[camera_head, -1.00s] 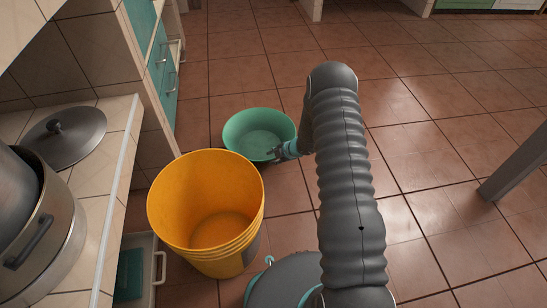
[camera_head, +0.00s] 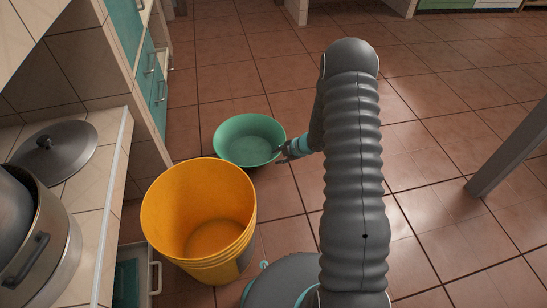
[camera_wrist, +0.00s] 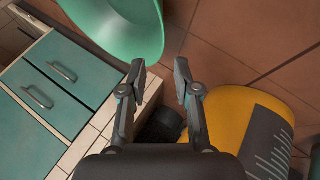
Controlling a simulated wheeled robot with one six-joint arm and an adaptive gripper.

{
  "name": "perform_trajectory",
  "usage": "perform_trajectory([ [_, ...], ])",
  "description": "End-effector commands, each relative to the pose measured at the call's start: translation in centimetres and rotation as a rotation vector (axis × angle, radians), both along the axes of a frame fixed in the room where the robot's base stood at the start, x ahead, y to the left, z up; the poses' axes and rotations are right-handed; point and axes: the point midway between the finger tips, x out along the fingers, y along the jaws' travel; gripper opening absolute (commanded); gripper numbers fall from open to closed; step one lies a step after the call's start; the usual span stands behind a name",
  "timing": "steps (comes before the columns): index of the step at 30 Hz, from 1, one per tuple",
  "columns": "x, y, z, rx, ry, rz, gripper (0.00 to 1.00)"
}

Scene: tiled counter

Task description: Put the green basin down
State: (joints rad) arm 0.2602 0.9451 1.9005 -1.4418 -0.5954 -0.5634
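The green basin (camera_head: 249,139) is a round, wide bowl. It appears to sit upright on the tiled floor, behind the yellow bucket. My gripper (camera_head: 283,153) is just off the basin's right rim in the head view. In the wrist view, the basin (camera_wrist: 125,27) fills the upper left and is cut off by the frame edge. My gripper (camera_wrist: 160,70) shows there with its two fingers apart and nothing between the tips. The basin's rim is beyond the fingertips, with a small gap.
A yellow bucket (camera_head: 158,211) stands in front of the basin. A tiled counter (camera_head: 99,178) with a pot (camera_head: 60,240) and a lid (camera_head: 54,153) is at left. Teal drawers (camera_head: 150,75) are behind. A grey post (camera_head: 511,160) stands at right. The floor between is clear.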

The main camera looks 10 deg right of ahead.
Motion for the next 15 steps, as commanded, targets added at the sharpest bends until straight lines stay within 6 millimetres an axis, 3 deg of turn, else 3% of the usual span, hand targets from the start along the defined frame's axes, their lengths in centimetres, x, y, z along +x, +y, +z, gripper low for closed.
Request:
perform_trajectory([
  [5,-0.1,-0.5,1.3,-0.008,-0.005,-0.014,0.31],
  [8,0.6,-1.1,3.3,-0.03,-0.016,-0.062,0.31],
  [15,2.5,-3.3,11.9,-0.103,-0.056,-0.299,0.31],
])
